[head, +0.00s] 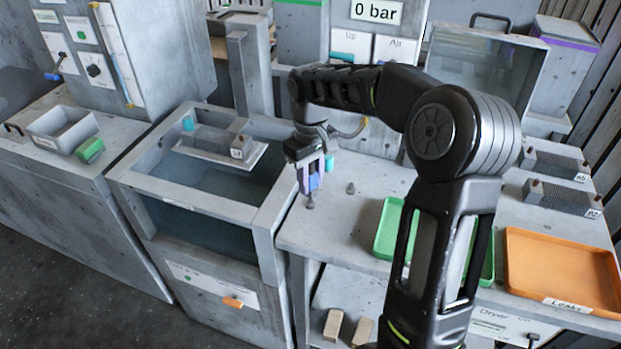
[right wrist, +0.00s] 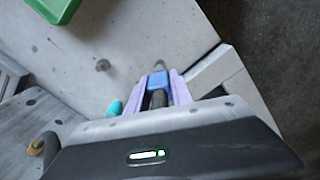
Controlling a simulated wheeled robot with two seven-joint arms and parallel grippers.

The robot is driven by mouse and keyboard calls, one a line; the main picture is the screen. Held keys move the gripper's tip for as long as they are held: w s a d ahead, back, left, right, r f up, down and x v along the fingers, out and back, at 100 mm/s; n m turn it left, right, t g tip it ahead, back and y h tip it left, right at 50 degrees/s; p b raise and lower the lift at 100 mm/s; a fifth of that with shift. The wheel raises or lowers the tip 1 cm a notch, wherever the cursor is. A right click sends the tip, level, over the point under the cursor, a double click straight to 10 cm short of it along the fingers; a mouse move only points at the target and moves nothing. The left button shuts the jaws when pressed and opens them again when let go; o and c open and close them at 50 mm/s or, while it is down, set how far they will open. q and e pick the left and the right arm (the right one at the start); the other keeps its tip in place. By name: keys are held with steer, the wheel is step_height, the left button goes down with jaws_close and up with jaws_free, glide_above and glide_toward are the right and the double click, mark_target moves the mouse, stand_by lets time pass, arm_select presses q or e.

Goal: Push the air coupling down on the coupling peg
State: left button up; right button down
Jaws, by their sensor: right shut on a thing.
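My right gripper (head: 310,183) points down over the front left corner of the grey bench. Its purple fingers are shut on a blue piece with a dark cylinder, which I take for the air coupling (right wrist: 158,84). In the right wrist view the fingers (right wrist: 162,85) stand on either side of it. A small grey peg-like part (head: 309,203) shows right below the fingertips; I cannot tell whether it is the coupling's end or a peg under it. Another short grey peg (head: 350,187) stands apart on the bench, also in the right wrist view (right wrist: 102,65). My left gripper is not in view.
A water tank (head: 222,208) with a grey housing (head: 215,143) on a plate is left of the gripper. A green tray (head: 388,232) and an orange tray (head: 560,270) are to the right. A teal piece (head: 329,162) is close beside the gripper. The gauge sign (head: 376,11) reads 0 bar.

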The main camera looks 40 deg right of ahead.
steer(key=shift+f, duration=0.1)
stand_by(0.8)
steer(key=shift+f+b, duration=0.4)
steer(key=shift+f, duration=0.2)
steer(key=shift+f, duration=0.2)
steer(key=shift+f+b, duration=0.3)
steer(key=shift+f, duration=0.35)
stand_by(1.1)
steer(key=c, duration=1.1)
jaws_free()
steer(key=shift+o, duration=0.2)
